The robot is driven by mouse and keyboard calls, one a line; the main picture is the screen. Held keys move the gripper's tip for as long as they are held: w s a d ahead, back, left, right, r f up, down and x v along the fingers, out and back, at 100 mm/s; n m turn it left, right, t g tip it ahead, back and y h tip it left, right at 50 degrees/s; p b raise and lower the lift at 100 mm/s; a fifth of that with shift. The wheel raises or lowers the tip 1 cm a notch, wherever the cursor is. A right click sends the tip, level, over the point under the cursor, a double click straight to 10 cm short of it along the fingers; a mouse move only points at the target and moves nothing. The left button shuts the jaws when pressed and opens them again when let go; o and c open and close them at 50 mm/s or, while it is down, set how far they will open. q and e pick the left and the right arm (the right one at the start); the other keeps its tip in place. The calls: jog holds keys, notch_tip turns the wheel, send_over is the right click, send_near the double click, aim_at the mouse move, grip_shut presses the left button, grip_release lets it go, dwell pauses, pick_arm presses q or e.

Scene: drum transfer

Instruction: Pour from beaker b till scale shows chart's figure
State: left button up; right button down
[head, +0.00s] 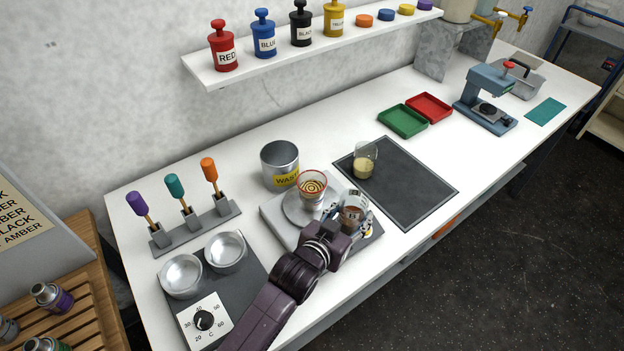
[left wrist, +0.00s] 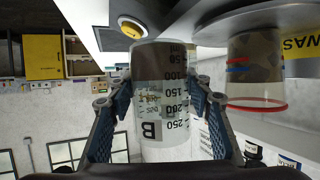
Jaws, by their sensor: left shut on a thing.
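My left gripper (head: 350,213) is shut on beaker b, a clear glass beaker with brown liquid (head: 353,214). In the left wrist view beaker b (left wrist: 160,105) shows its letter B and black graduations between the fingers (left wrist: 160,100). It looks about upright. A red-rimmed clear cup (head: 312,187) stands on the round pan of the grey scale (head: 275,222), just left of beaker b. The cup also shows in the left wrist view (left wrist: 255,75), apart from beaker b. I cannot read the scale's display. My right gripper is not in view.
A waste bin (head: 280,164) stands behind the scale. Another beaker with pale liquid (head: 364,161) stands on the dark mat (head: 420,190). A hotplate (head: 205,320) with two dishes is at front left. The wall chart (head: 20,218) is cut off; no figure shows.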

aim_at(360, 194)
pick_arm(q)
jog(key=shift+r, duration=0.1)
notch_tip(360, 194, up, 5)
jog(key=p, duration=0.5)
jog(key=shift+r, duration=0.5)
jog(key=shift+f, duration=0.1)
